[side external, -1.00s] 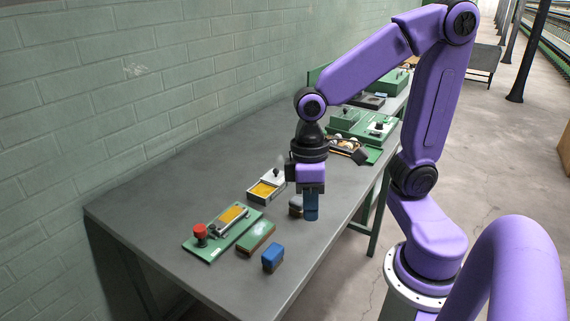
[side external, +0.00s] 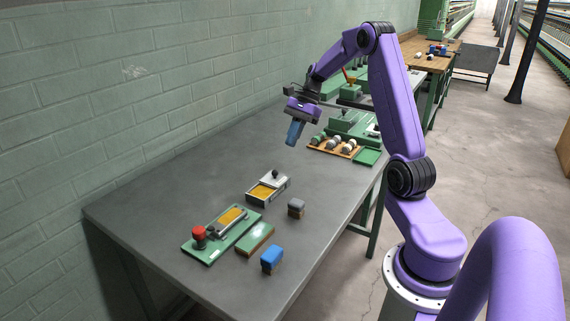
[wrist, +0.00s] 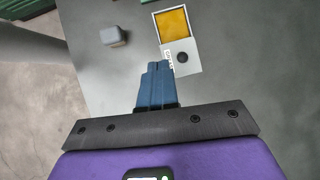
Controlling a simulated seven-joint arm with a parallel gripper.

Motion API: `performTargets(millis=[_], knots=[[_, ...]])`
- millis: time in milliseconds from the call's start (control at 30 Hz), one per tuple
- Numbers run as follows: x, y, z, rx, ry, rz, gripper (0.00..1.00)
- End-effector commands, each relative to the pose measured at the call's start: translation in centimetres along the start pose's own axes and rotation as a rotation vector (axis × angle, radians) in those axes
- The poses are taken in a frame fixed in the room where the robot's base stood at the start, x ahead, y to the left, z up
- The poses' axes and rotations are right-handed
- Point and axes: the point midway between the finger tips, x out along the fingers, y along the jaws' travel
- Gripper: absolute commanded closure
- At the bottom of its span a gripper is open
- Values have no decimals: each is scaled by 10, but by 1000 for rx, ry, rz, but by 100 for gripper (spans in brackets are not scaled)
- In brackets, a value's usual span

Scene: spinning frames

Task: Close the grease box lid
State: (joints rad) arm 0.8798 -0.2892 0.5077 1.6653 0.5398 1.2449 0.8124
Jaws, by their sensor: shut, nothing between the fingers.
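The grease box (side external: 254,198) is a small white tray with yellow grease on the table, and also shows at the top of the wrist view (wrist: 155,27). Its white lid (side external: 275,180) with a black knob lies at the box's far end and leaves the yellow grease uncovered. In the wrist view the lid (wrist: 190,68) is nearer to my fingers than the grease. My gripper (side external: 291,141) is shut and empty, raised above the table beyond the lid. Its blue fingers (wrist: 157,66) point toward the lid in the wrist view; contact with it is not visible.
A grey block (side external: 296,209) stands right of the box. In front are a green plate with a red knob (side external: 199,236), a green-topped block (side external: 255,239) and a blue block (side external: 272,259). A wooden rack of spools (side external: 334,148) lies behind. Table left of the box is clear.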

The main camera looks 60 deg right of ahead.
Motion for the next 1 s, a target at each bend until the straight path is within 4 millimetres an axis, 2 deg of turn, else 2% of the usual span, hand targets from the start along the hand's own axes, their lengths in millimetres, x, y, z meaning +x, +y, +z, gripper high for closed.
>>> performTargets(millis=[33, 200, 300, 433, 567, 1000], knots=[[-9, -1, -22, 84, -16, -36, 100], [-31, 2, -68, 276, -60, -122, 100], [-38, 4, -81, 330, -75, -147, 100], [-36, 5, -85, 349, -80, -155, 100], [-21, 2, -84, 348, -80, -153, 100], [59, -10, -79, 346, -80, -150, 100]])
